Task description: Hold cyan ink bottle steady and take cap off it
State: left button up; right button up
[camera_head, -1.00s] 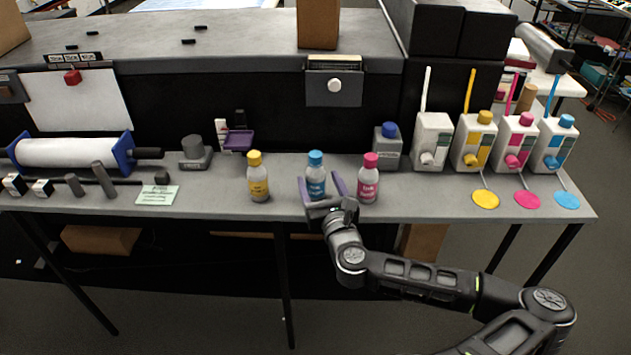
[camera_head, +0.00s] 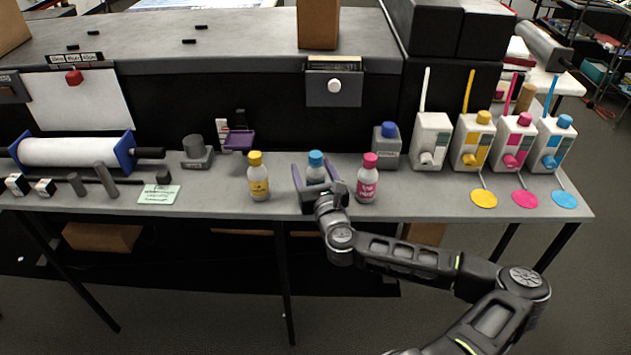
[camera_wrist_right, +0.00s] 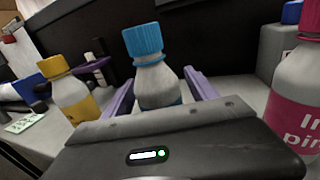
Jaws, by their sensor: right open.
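The cyan ink bottle (camera_head: 315,171) stands upright on the grey table with its blue cap (camera_head: 315,157) on. My right gripper (camera_head: 317,176) is open, with its two purple fingers on either side of the bottle; its body hides the bottle's lower part in the head view. In the right wrist view the bottle (camera_wrist_right: 158,85) stands between the fingers, its ribbed blue cap (camera_wrist_right: 142,42) above them. A gap shows beside the bottle, and I cannot tell whether either finger touches it. My left gripper is not in view.
A yellow-capped bottle (camera_head: 258,182) stands to the left and a pink bottle (camera_head: 367,183) close to the right of my gripper. A grey bottle with a blue cap (camera_head: 387,147) stands behind. Several ink dispensers (camera_head: 473,143) stand farther right.

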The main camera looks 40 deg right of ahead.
grip_shut()
dwell(0.8)
